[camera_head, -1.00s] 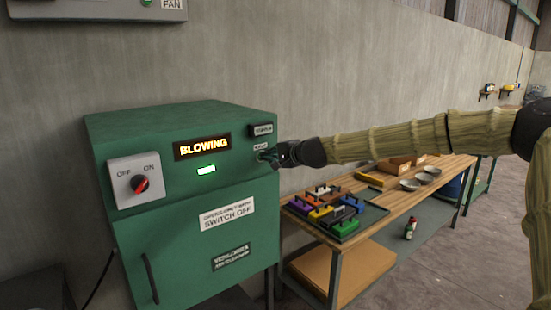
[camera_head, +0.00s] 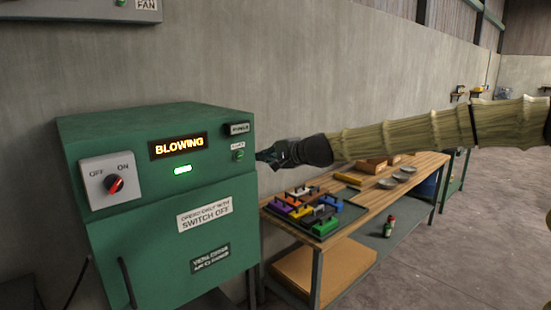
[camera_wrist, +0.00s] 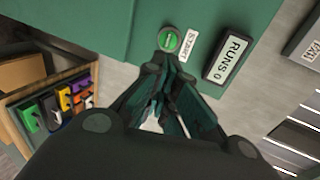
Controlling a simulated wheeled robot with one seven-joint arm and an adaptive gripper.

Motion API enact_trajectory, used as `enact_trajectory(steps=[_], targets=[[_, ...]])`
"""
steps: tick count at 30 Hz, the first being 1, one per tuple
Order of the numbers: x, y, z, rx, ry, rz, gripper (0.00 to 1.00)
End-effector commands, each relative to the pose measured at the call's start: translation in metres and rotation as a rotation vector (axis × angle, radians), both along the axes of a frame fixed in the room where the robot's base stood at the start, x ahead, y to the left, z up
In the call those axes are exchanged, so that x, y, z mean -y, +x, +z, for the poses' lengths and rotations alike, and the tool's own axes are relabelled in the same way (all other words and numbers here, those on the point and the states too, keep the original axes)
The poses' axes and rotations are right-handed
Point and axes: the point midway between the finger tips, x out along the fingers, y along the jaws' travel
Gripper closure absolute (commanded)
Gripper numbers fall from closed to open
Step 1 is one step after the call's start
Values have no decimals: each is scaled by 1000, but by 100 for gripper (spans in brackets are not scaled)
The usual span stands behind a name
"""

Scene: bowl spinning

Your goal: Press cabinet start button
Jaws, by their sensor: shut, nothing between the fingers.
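The green cabinet (camera_head: 150,240) stands at the left in the head view. Its lit display (camera_head: 178,146) reads BLOWING, with a green lamp lit below. The round green start button (camera_head: 239,155) is at the upper right of the front, under its label. In the wrist view the start button (camera_wrist: 168,40) shows beside a START label (camera_wrist: 189,46). My gripper (camera_head: 262,155) is shut and empty, just right of the button and apart from it in the head view. In the wrist view the fingers (camera_wrist: 168,75) point toward the button, below it in the picture.
A red OFF/ON knob (camera_head: 114,184) sits at the cabinet's left. A RUNS 0 counter (camera_wrist: 229,58) is beside the button. A wooden workbench (camera_head: 345,205) with a tray of coloured blocks (camera_head: 322,232) and bowls stands right of the cabinet. A FAN box hangs above.

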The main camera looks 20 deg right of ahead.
Motion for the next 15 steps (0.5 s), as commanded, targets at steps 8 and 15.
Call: enact_trajectory(steps=[8, 15], targets=[[6, -21, 6, 1, -1, 2, 100], [12, -35, 11, 0, -1, 2, 100]])
